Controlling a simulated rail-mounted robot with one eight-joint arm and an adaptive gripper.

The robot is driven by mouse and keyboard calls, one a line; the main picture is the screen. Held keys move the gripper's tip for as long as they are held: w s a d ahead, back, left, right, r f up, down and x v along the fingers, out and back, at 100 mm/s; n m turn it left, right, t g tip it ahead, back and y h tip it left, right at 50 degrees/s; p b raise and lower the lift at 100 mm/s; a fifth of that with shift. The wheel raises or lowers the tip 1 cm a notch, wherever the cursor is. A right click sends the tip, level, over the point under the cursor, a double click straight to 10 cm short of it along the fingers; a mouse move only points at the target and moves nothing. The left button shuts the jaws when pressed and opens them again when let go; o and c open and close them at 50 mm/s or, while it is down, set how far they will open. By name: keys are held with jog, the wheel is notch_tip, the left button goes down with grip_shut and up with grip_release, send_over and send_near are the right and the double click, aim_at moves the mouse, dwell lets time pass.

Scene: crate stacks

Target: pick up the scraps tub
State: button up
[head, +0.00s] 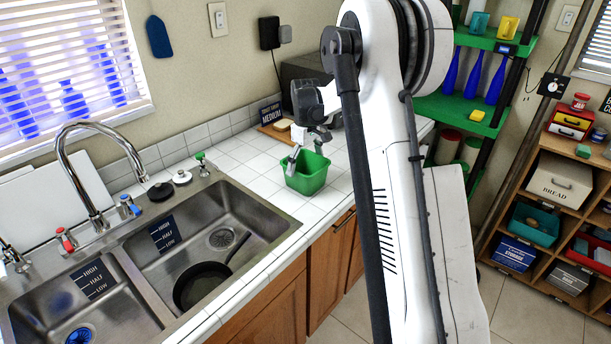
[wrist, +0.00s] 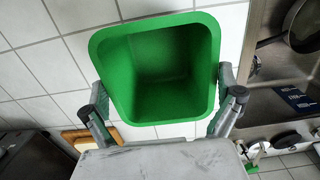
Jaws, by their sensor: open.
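The scraps tub appears to be the green, square-mouthed, empty tub (head: 304,181) standing upright on the white tiled counter, right of the sink. No label on it is visible. My gripper (head: 306,155) is at the tub's top, pointing down. In the wrist view the tub (wrist: 160,106) fills the upper middle, its mouth facing the camera. The open fingers of my gripper (wrist: 163,82) stand on either side of the tub, left and right. The right finger is very close to the wall; I cannot tell whether either finger touches it.
The double steel sink (head: 215,239) is left of the tub, with a black pan (head: 203,287) in its near basin. A wooden board (head: 272,133) and a dark appliance (head: 306,68) stand behind. The counter's front edge (head: 318,226) is close in front.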

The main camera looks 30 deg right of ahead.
jog(key=shift+f, duration=0.5)
jog(key=c, duration=0.9)
jog(key=shift+r, duration=0.1)
jog(key=shift+c, duration=0.2)
